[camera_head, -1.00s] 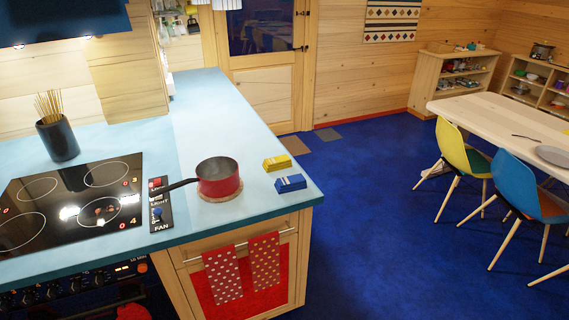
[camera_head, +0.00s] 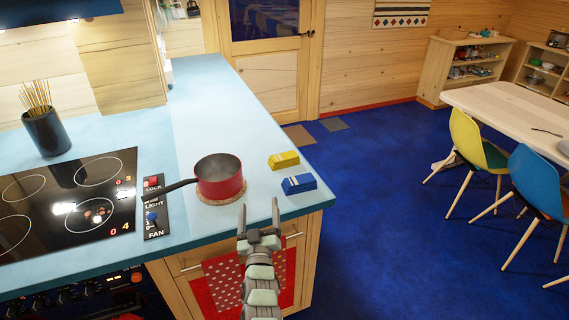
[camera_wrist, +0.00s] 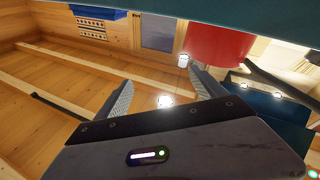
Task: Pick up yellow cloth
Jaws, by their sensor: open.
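The yellow cloth (camera_head: 283,160) is a small folded bundle with pale stripes. It lies on the light blue counter (camera_head: 240,120) near its right edge, just behind a similar blue cloth (camera_head: 299,184). My gripper (camera_head: 259,214) is in front of the counter's near edge, nearer than both cloths and to their left. Its fingers are spread and empty. In the wrist view my gripper (camera_wrist: 162,92) shows its two fingers apart with nothing between them. The yellow cloth does not show in the wrist view.
A red saucepan (camera_head: 219,178) stands on a round mat left of the cloths, its handle pointing left. It also shows in the wrist view (camera_wrist: 221,43). The hob (camera_head: 68,200) and a dark utensil pot (camera_head: 46,134) are further left. The counter behind the saucepan is clear.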

